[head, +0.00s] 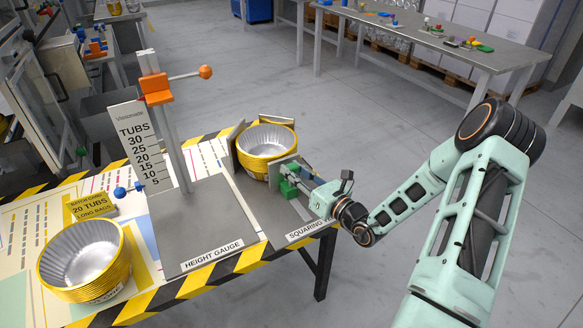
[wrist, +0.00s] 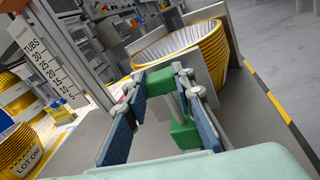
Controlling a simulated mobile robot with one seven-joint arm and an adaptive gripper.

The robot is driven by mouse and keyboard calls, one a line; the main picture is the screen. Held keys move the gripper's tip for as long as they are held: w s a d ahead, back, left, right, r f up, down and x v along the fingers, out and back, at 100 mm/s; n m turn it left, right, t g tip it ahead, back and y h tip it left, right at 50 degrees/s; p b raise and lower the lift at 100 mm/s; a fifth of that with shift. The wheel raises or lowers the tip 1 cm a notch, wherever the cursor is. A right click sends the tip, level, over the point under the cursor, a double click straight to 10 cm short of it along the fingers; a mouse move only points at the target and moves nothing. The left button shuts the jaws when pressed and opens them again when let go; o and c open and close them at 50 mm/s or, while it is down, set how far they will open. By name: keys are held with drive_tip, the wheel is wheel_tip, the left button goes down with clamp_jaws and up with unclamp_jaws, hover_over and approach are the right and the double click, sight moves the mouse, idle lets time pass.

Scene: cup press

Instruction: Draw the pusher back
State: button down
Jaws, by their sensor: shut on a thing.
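The pusher has a green handle (head: 289,187) and an upright grey plate (head: 277,170) at the squaring station. Its plate faces a stack of gold-rimmed silver tubs (head: 266,141) and appears to be against or very close to the stack. My gripper (head: 298,184) reaches in from the right and is shut on the green handle. In the wrist view the green handle (wrist: 183,131) sits between the blue-padded fingers, nearer the right one. The plate (wrist: 203,72) and tub stack (wrist: 190,45) are just beyond. The fingers partly hide the plate.
A height gauge (head: 168,110) with an orange slider stands left of the squaring station. Another tub stack (head: 84,258) and a yellow batch card (head: 93,206) are farther left. The table's striped front edge (head: 225,268) runs below. Open floor lies right of the table.

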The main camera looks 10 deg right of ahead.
drive_tip(key=a+p+v, duration=0.1)
drive_tip(key=v, duration=0.7)
drive_tip(key=shift+s+a+p, duration=0.2)
drive_tip(key=shift+s+p, duration=0.15)
drive_tip(key=shift+f, duration=0.15)
drive_tip(key=c, duration=1.6)
unclamp_jaws()
drive_tip(key=shift+s+d, duration=0.1)
drive_tip(key=v, duration=1.2)
